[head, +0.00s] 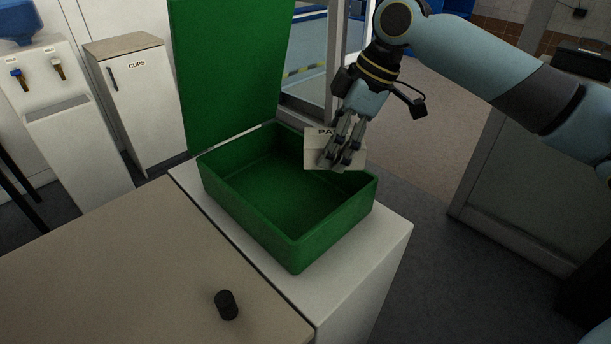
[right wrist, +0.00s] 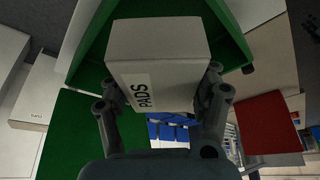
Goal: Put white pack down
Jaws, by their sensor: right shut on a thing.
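The white pack (head: 316,157), lettered "PADS" in the right wrist view (right wrist: 170,50), is held in my right gripper (head: 340,160). The gripper's fingers are shut on it from both sides. In the head view the pack hangs over the far right part of an open green box (head: 250,216), near its back rim. I cannot tell how far it is above the box floor. The box floor that shows is empty. The fingers hide part of the pack. My left gripper is not in view.
The green lid (head: 230,75) stands raised behind the box. The box rests on a white stand (head: 392,236). A beige table (head: 120,270) with a small black cylinder (head: 227,305) is in front on the left. A white cups cabinet (head: 140,105) stands at the back left.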

